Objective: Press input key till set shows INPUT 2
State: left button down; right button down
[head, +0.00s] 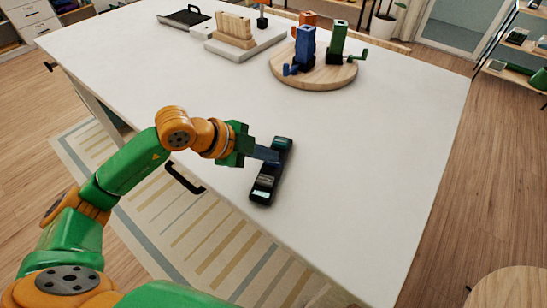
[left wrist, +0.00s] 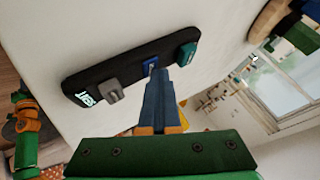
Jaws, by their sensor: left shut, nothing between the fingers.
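A black key set (head: 284,146) lies on the white table. In the left wrist view the set (left wrist: 120,73) has a lit display (left wrist: 88,97) at one end, whose small text I cannot read surely. Along it are a grey key (left wrist: 112,91), a blue key (left wrist: 150,65) and a teal key (left wrist: 186,54). My left gripper (head: 274,156) is shut and empty, its fingertips over the middle of the set. In the left wrist view the fingertips (left wrist: 155,73) are at the blue key and partly hide it; I cannot tell whether they touch. My right gripper is not in view.
A round wooden board (head: 313,76) at the back of the white table (head: 380,140) bears blue, green and orange devices. A pale tray (head: 240,50) with a wooden rack and a dark tray (head: 184,17) stand further left. The table around the set is clear.

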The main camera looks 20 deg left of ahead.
aim_at(268, 163)
pick_arm(q)
jog(key=shift+r+p, duration=1.15)
jog(key=shift+r, duration=0.1)
notch_tip(268, 163, up, 5)
jog(key=p, duration=0.4)
dwell(0.5)
